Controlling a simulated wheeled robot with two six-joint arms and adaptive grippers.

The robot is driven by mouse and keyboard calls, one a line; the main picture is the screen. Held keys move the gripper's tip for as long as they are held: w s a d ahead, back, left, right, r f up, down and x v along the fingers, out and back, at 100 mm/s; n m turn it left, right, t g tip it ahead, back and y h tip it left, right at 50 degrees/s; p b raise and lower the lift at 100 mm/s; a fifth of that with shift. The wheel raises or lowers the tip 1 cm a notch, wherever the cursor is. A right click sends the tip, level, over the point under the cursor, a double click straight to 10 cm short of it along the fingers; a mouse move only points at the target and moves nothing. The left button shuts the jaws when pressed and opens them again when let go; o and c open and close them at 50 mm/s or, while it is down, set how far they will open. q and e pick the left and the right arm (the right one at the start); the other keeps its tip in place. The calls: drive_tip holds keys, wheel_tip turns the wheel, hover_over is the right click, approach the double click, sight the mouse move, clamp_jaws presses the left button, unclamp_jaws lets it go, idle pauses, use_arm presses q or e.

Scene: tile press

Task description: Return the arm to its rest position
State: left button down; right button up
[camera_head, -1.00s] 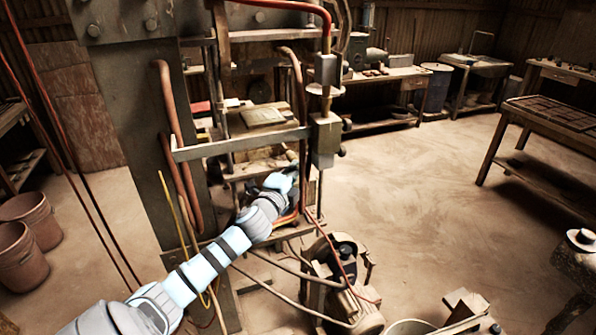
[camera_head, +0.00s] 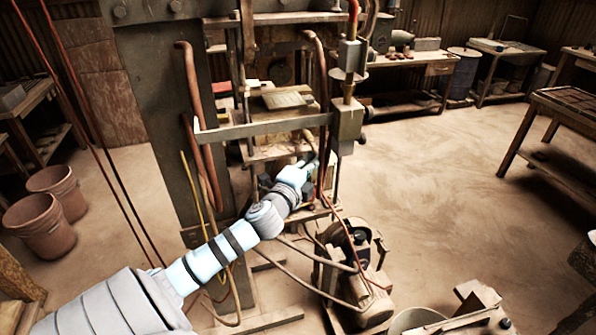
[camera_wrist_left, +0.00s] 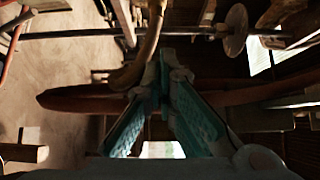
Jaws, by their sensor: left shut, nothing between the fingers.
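My left arm comes in from the lower left in the head view and reaches to the tile press (camera_head: 160,110). My left gripper (camera_head: 311,163) is at the press, low on its right side, close to a reddish-brown hose (camera_head: 322,110). In the left wrist view the teal fingers of the left gripper (camera_wrist_left: 166,62) meet at their tips, with nothing seen between them. A brown hose (camera_wrist_left: 135,72) passes very close to the fingers there; I cannot tell whether they touch. My right gripper is not in view.
A motor pump (camera_head: 350,275) stands on the floor right of the press. Two brown buckets (camera_head: 45,208) stand at left. A table (camera_head: 565,115) is at right, a workbench (camera_head: 425,62) at the back. Hoses and cables hang around the arm.

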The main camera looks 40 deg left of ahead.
use_arm(q)
drive_tip(key=v, duration=0.6)
drive_tip(key=shift+s+f, duration=0.2)
drive_tip(key=shift+s, duration=0.2)
drive_tip(key=shift+d, duration=0.15)
